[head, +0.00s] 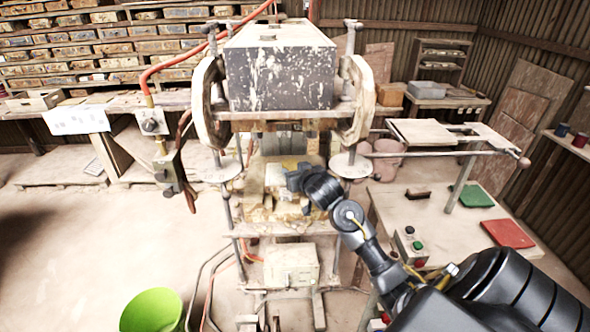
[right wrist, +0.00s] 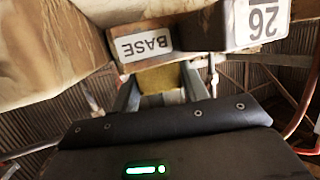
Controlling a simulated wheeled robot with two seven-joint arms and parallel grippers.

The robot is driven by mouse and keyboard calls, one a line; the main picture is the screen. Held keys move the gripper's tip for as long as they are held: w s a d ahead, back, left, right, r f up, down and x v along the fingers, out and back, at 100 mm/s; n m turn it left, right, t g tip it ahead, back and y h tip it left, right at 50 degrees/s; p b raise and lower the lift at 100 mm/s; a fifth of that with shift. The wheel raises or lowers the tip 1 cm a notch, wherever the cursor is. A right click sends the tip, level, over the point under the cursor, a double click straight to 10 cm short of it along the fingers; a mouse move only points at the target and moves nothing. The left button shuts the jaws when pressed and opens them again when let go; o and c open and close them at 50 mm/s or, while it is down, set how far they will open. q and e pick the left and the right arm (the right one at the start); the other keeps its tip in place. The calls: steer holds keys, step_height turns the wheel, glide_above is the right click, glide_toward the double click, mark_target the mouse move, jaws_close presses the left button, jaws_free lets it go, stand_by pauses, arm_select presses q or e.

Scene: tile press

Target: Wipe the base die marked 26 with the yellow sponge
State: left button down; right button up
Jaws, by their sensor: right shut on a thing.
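The base die (right wrist: 142,46) carries a white label reading BASE, upside down in the right wrist view. A second label reading 26 (right wrist: 262,18) shows on a grey face just to its right. My right gripper (right wrist: 163,92) is shut on the yellow sponge (right wrist: 162,77), which is partly hidden between the fingers. The sponge is right by the BASE label; I cannot tell whether it touches the die. In the head view my right gripper (head: 296,181) is at the press opening, below the upper block. The sponge is not clear there. My left gripper is not in view.
The press's heavy upper block (head: 280,85) hangs above, with round side plates and posts around the opening. A control box (head: 410,246) with buttons stands at right. A green bucket (head: 152,311) is on the floor at front left. The floor at left is clear.

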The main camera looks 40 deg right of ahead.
steer(key=shift+s+a+f, duration=0.15)
steer(key=shift+s+f, duration=0.05)
steer(key=shift+s+a, duration=0.4)
steer(key=shift+s, duration=0.1)
steer(key=shift+s+a+r, duration=0.1)
steer(key=shift+s, duration=0.05)
steer(key=shift+s+a, duration=0.1)
steer(key=shift+s+a+r, duration=0.15)
steer(key=shift+s+a, duration=0.25)
steer(key=shift+s, duration=0.2)
steer(key=shift+s+a, duration=0.15)
steer(key=shift+s+a+f, duration=0.2)
steer(key=shift+s+a, duration=0.15)
steer(key=shift+s, duration=0.15)
